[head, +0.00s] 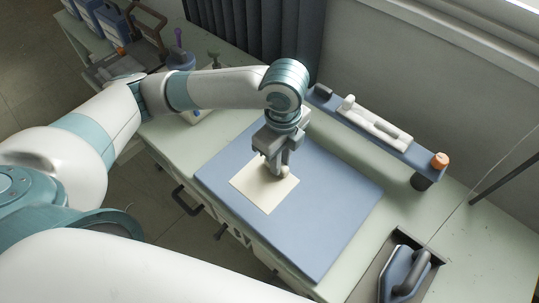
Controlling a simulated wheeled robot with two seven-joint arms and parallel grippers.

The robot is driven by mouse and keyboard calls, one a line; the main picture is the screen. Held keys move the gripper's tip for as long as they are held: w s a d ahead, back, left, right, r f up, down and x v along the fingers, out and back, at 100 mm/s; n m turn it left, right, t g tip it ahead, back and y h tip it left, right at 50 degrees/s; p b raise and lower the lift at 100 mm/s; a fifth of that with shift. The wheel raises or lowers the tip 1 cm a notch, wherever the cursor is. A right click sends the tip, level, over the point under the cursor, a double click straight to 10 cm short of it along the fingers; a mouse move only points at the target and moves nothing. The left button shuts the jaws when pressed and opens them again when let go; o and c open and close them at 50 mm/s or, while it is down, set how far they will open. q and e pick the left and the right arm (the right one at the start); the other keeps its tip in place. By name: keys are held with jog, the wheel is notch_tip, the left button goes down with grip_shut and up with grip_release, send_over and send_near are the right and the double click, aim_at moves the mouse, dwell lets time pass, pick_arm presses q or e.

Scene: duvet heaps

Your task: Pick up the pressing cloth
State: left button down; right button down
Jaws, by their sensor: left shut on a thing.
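The pressing cloth (267,193) is a cream square lying on the blue pressing pad (325,225). My left gripper (274,171) points down over its upper edge and is shut on it. The fingertips hide the pinched spot, and most of the cloth looks flat on the pad. I cannot tell whether any edge is lifted. My right gripper is not in view; a white arm link of mine crosses the bottom left.
An iron (406,272) rests on a dark stand at the lower right. A blue rail (370,130) with a white holder and an orange knob (440,160) runs behind the pad. Blue boxes and a brown-framed rack (145,35) stand at the upper left.

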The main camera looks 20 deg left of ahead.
pick_arm(q)
jog(key=shift+s+d+r, duration=0.3)
jog(key=shift+d+r, duration=0.05)
jog(key=shift+d, duration=0.15)
jog(key=shift+a, duration=0.1)
